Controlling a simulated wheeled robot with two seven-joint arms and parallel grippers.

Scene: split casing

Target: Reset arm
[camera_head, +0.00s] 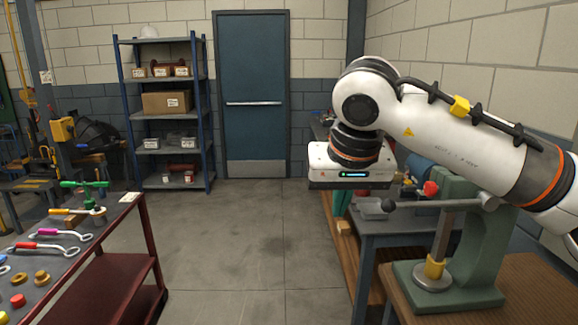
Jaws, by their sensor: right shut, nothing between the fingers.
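My right arm, white with orange rings, comes in from the right and bends down at the wrist. My right gripper (350,181) hangs at its end, a white housing with a green light. It is shut and empty, in the air in front of the workbenches at the right. My left gripper is not in view.
A green press (475,250) with a red knob stands on the wooden bench at right, under my right arm. A red trolley (120,272) with several tools stands left. The middle floor (235,235) is clear.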

